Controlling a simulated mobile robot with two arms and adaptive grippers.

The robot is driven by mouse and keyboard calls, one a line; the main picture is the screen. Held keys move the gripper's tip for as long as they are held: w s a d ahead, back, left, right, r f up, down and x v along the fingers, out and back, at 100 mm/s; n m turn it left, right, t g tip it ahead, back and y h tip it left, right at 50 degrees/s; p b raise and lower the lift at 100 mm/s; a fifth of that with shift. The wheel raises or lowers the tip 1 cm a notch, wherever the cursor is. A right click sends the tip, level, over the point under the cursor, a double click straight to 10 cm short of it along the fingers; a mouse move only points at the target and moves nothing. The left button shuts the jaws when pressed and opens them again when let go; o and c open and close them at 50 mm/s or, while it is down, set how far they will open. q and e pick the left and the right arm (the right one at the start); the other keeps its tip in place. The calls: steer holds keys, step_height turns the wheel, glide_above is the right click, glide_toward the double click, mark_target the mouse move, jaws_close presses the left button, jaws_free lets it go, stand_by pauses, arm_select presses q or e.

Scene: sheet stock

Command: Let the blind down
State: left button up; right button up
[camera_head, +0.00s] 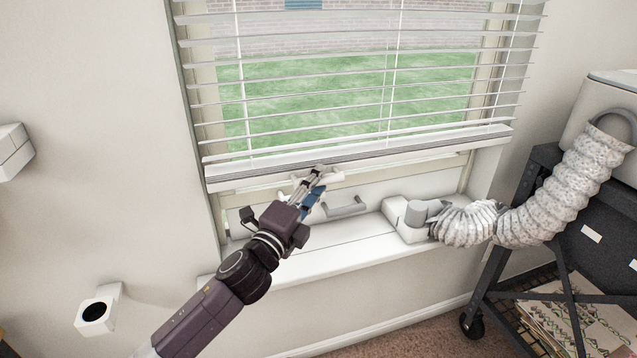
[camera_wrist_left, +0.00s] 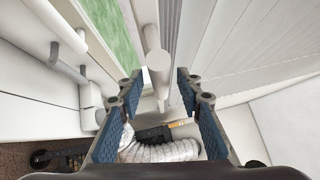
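The white slatted blind (camera_head: 350,85) hangs over the window, its slats tilted open and grass showing between them. Its bottom rail (camera_head: 400,148) hangs above the sill. A white handle (camera_head: 328,176) shows just below the rail at my left gripper's tips. My left gripper (camera_head: 318,182) is in front of the window, just under the rail. In the left wrist view its two blue-padded fingers (camera_wrist_left: 160,78) are apart. A white bar with a round end (camera_wrist_left: 158,62) lies between or just beyond them; I cannot tell if they touch it. My right gripper is not in view.
A grey window handle (camera_head: 345,208) is right of my left gripper. A white hose (camera_head: 540,215) runs from a sill fitting (camera_head: 405,220) to a machine on a dark cart (camera_head: 560,180). A white wall holder (camera_head: 98,310) is at lower left.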

arm_select(q)
steer(key=shift+w+d, duration=0.3)
steer(key=shift+w, duration=0.3)
jaws_close()
